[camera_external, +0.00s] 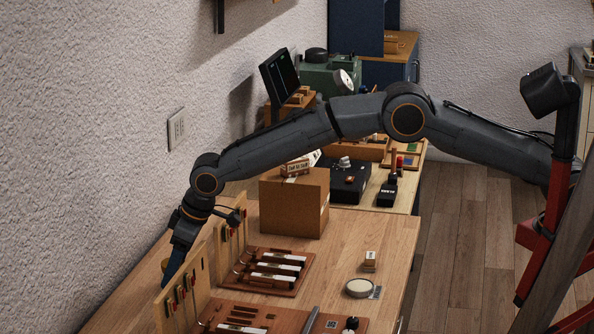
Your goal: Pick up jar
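My arm reaches across the workbench to the far left. My gripper (174,268) points down by the wall, behind an upright wooden board. Its blue fingers are seen edge-on, so I cannot tell whether they are open or shut. A small amber-coloured thing (165,264) shows just beside the fingers, mostly hidden; it may be a jar, but I cannot tell. A low round container with a pale top (360,287) stands near the bench's right edge, well apart from my gripper. It may also be the jar.
Upright boards with coloured pieces (180,302) stand right beside my gripper. A wooden tray (268,271) with several white-and-black parts lies right of them. A cardboard box (294,203) stands under my forearm. Bare bench (345,245) lies right of the box.

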